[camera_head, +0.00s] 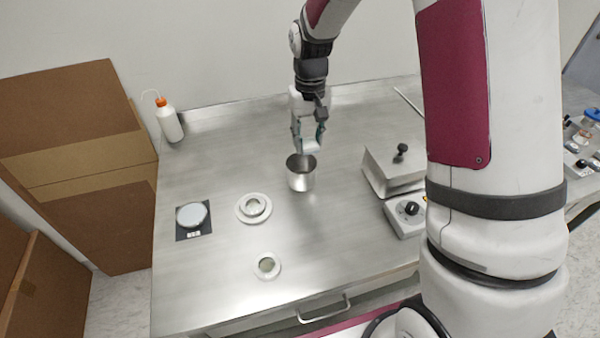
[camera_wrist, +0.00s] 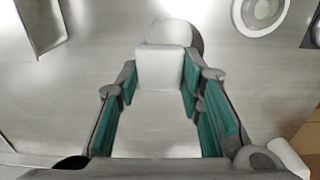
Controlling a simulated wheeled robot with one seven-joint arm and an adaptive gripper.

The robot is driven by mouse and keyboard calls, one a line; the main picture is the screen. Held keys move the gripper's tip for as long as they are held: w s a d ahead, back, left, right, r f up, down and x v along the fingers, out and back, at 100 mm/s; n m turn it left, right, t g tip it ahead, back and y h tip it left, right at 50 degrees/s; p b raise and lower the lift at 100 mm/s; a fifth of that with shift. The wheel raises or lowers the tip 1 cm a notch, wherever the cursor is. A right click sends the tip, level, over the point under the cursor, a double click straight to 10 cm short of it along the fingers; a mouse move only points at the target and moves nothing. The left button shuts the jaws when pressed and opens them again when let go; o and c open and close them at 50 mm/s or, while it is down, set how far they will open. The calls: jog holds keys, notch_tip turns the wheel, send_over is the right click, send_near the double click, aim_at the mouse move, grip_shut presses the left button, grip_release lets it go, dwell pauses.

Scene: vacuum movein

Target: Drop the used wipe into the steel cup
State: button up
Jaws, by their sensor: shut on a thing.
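The steel cup (camera_head: 301,180) stands upright on the steel table, its dark mouth facing up. My gripper (camera_head: 309,143) is above the cup's rim and a little to its far side. It is shut on the white wipe (camera_head: 309,148), which hangs just over the cup's mouth. In the wrist view the wipe (camera_wrist: 160,68) shows as a pale block between the green-padded fingers (camera_wrist: 160,85). The cup (camera_wrist: 182,38) lies just beyond it there, partly hidden by the wipe.
A box-shaped device with a black knob (camera_head: 392,168) stands right of the cup. A round white dish (camera_head: 243,215), a smaller dish (camera_head: 266,276) and a dark scale (camera_head: 180,234) lie left and in front. A wash bottle (camera_head: 170,124) and cardboard boxes (camera_head: 75,105) are at the left.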

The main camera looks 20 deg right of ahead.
jog(key=o, duration=1.1)
notch_tip(320, 180, up, 12)
jog(key=shift+r, duration=0.1)
jog(key=s+r+t, duration=0.2)
jog(key=s+r, duration=0.7)
jog(key=s, duration=0.4)
jog(key=s+t, duration=0.1)
jog(key=s, duration=0.6)
jog(key=s+t, duration=0.2)
jog(key=s, duration=0.5)
jog(key=shift+s+d+f, duration=0.1)
jog(key=shift+s+f, duration=0.1)
jog(key=shift+s, duration=0.05)
